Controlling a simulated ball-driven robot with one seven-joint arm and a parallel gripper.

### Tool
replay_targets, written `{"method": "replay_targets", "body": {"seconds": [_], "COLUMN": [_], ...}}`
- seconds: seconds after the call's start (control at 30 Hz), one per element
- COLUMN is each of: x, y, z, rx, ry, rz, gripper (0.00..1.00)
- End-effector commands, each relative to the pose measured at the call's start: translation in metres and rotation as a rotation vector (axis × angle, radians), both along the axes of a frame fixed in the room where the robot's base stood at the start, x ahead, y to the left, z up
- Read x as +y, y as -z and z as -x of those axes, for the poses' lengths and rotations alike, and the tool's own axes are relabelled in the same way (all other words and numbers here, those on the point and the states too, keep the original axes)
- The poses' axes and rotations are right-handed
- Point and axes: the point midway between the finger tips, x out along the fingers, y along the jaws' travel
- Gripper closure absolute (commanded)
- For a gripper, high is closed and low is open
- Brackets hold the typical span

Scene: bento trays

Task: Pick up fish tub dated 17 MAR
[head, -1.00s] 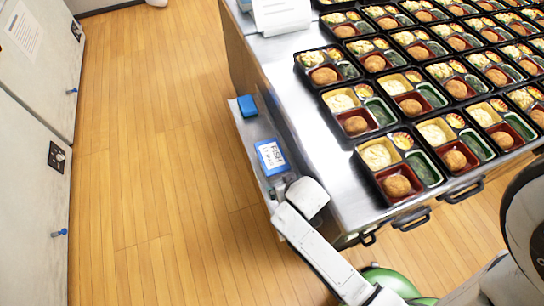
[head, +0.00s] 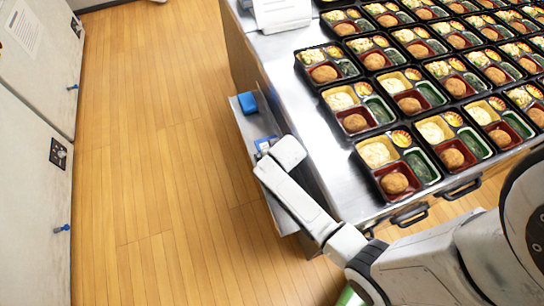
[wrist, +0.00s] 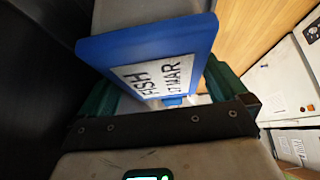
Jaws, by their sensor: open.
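The fish tub (wrist: 150,48) has a blue lid and a white label in the wrist view. The label reads FISH and what looks like 17 MAR, its first digit hard to make out. My gripper (wrist: 163,92) is open, with a green finger on either side of the lid's near part. I cannot tell whether the fingers touch the tub. In the head view the tub (head: 264,144) lies on the narrow metal side shelf (head: 240,122), mostly hidden by my arm's end. My fingers are hidden there.
Another blue tub (head: 247,103) lies farther along the shelf. The steel table (head: 300,110) beside it holds many filled bento trays (head: 398,182). A white object (head: 282,12) stands at the table's far corner. White cabinets (head: 35,130) line the left; the wooden floor between is clear.

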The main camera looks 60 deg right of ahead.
Motion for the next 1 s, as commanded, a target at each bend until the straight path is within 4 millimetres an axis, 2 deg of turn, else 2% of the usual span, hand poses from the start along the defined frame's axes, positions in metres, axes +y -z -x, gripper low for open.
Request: {"method": "replay_targets", "body": {"seconds": [0.33,0.83,1.0], "x": [-0.0012,-0.0010,-0.0012], "y": [0.0043,0.0043,0.0034], "z": [-0.0019,-0.0016,-0.0022], "rx": [0.000,0.000,-0.002], "ry": [0.000,0.000,0.000], "rz": [0.000,0.000,0.001], "gripper": [0.01,0.49,0.49]}}
